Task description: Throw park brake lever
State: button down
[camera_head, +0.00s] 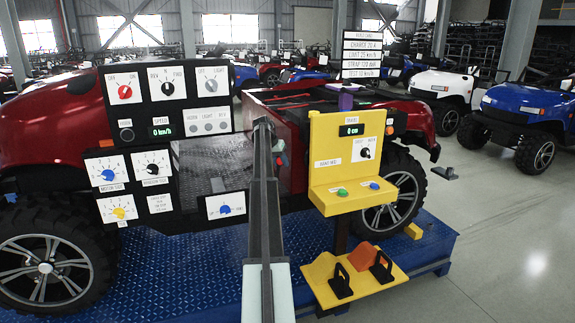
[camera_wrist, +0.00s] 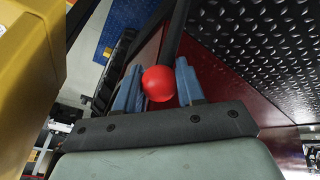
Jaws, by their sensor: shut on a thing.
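The park brake lever shows in the wrist view as a dark shaft (camera_wrist: 177,35) with a round red knob (camera_wrist: 158,84) at its near end. My gripper (camera_wrist: 158,76) has a blue finger on each side of the knob and is shut on it. The shaft runs away from the knob toward the top of the picture, beside a dark red body panel. In the head view my arm stands upright in the middle and hides much of this spot. A small red patch beside the arm there may be the knob, but I cannot tell.
A yellow console (camera_head: 343,165) stands close on the right, and a yellow pedal plate (camera_head: 355,280) sits low below it. Black and white dial panels (camera_head: 168,95) stand at the left. The red vehicle (camera_head: 45,135) rests on a blue checkered platform (camera_head: 190,285).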

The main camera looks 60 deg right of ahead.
jog(key=shift+w+a+r+g+h, duration=0.15)
jog(key=shift+w+a+g+h, duration=0.1)
jog(key=shift+w+a, duration=0.35)
jog(key=shift+w+a+r+g+h, duration=0.15)
jog(key=shift+w+a+g, duration=0.2)
jog(key=shift+a, duration=0.3)
jog(key=shift+w+a, duration=0.5)
jog(key=shift+w, duration=0.2)
jog(key=c, duration=1)
grip_release()
jog(key=shift+a, duration=0.15)
jog(key=o, duration=0.3)
jog(key=shift+d, duration=0.2)
notch_tip(320, 180, up, 10)
